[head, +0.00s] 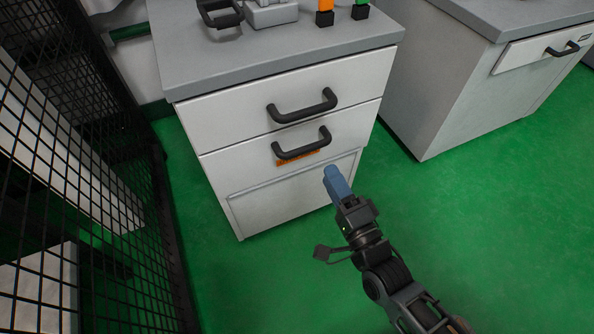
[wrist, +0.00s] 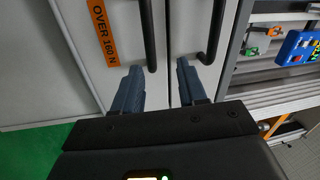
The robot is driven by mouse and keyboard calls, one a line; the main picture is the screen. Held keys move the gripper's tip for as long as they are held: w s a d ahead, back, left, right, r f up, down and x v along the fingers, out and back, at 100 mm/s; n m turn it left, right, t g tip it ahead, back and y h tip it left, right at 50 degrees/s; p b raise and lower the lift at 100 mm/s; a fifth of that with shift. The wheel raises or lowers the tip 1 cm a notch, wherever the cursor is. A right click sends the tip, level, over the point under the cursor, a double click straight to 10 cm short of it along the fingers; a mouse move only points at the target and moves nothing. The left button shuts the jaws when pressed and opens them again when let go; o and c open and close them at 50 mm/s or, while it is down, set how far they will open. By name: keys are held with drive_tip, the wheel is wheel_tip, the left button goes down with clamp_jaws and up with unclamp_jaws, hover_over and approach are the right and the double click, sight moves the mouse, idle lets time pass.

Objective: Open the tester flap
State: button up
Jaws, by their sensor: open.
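I cannot pick out a tester flap for sure in either view. A white cabinet (head: 290,190) has two drawer fronts with dark bar handles, an upper handle (head: 302,106) and a lower handle (head: 302,144). A plain panel (head: 290,192) sits below them. An orange label (head: 297,158) is under the lower handle; in the wrist view the label (wrist: 103,32) reads "OVER 160 N". My gripper (head: 331,172) is open and empty, its blue fingers in front of the cabinet, right of the lower handle. In the wrist view the gripper (wrist: 158,70) points at the drawer fronts, near the lower handle's end.
The grey cabinet top (head: 280,50) carries a grey device (head: 270,12) and orange (head: 325,12) and green (head: 360,10) pieces. A blue device (wrist: 299,46) shows in the wrist view. Black mesh fencing (head: 80,170) stands left, another cabinet (head: 460,80) right.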

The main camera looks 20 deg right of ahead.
sight(307, 146)
drive_tip(key=shift+m, duration=0.8)
drive_tip(key=w, duration=0.3)
drive_tip(key=w+a+b, duration=0.1)
drive_tip(key=w, duration=0.3)
drive_tip(key=w+b, duration=0.1)
drive_tip(key=w, duration=0.2)
drive_tip(key=shift+w+a, duration=0.15)
clamp_jaws()
